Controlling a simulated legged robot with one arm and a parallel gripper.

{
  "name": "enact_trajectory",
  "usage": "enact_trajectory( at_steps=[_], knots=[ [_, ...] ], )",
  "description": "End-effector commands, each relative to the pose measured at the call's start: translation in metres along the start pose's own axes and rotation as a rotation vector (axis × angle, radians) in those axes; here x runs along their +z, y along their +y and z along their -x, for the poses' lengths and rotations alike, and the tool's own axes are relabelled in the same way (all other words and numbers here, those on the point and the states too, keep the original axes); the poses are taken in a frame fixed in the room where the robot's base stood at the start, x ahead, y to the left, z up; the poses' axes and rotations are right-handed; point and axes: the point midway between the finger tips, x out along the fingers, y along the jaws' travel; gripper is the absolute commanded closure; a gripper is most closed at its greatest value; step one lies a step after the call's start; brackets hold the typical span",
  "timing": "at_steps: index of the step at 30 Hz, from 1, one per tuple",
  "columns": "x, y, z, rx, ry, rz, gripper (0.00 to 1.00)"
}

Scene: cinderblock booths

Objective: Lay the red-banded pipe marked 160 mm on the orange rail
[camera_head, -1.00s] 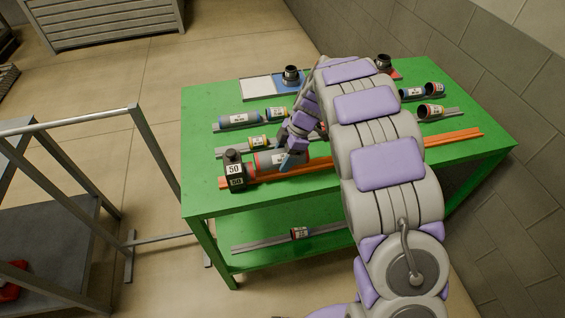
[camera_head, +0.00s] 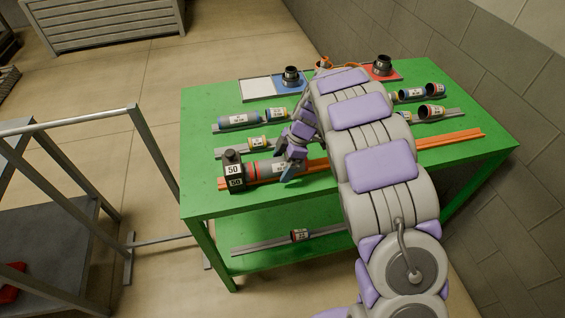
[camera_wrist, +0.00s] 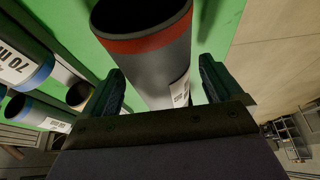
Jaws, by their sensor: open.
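The grey red-banded pipe (camera_head: 262,170) lies along the orange rail (camera_head: 452,139), its left end by the black block marked 50 (camera_head: 234,170). Its label is too small to read surely in the head view. My gripper (camera_head: 290,172) is at the right part of the pipe. In the wrist view the pipe (camera_wrist: 165,62) runs between the two spread fingers of my gripper (camera_wrist: 160,86), with a gap on each side. Its red-rimmed open end points up in that picture. My arm hides the middle of the rail.
Blue-banded pipes (camera_head: 238,119) and a yellow-banded one (camera_head: 259,144) lie on grey rails behind. Trays (camera_head: 257,88) with black fittings stand at the back. More pipes (camera_head: 431,111) lie at the right. A lower shelf (camera_head: 265,259) holds another pipe. A metal frame (camera_head: 135,125) stands left.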

Motion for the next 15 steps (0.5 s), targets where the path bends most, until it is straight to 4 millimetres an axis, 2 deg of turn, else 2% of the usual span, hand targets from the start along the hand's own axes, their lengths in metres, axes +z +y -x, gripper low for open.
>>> enact_trajectory(
  at_steps=[4, 7, 15],
  knots=[
    [0.0, 0.0, 0.006, 0.001, 0.0, 0.0, 0.07],
    [-0.001, 0.001, 0.018, 0.003, 0.001, 0.001, 0.07],
    [-0.001, 0.001, 0.074, 0.005, 0.001, 0.001, 0.07]
  ],
)
